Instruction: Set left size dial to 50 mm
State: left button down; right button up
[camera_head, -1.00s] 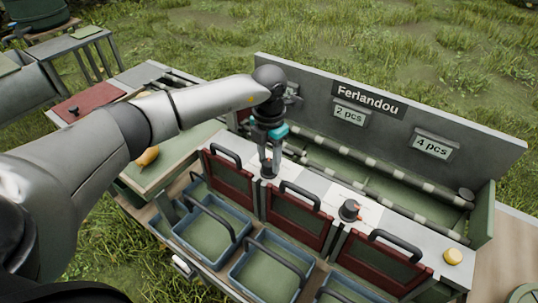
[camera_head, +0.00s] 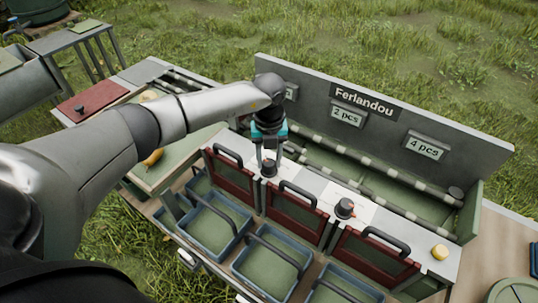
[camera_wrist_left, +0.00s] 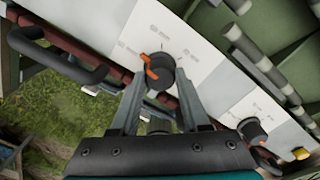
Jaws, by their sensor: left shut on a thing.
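The left size dial (camera_head: 268,169) is a dark round knob on the white panel strip. In the left wrist view the dial (camera_wrist_left: 161,72) shows an orange pointer towards the left of the picture. My right gripper is not in view.
Red-framed gates with dark handles (camera_head: 294,212) line the strip's front edge. Blue crates (camera_head: 208,231) stand below. A grey back board (camera_head: 384,118) with signs and striped rollers (camera_head: 350,182) lies behind. A yellow knob (camera_head: 440,252) is at the right.

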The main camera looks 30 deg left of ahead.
aim_at(269, 162)
pick_arm(q)
jog(key=shift+n, duration=0.6)
jog(key=shift+c, duration=1.9)
grip_release()
jog(key=shift+r, duration=0.1)
notch_tip(269, 162, up, 15)
jog(key=p, duration=0.1)
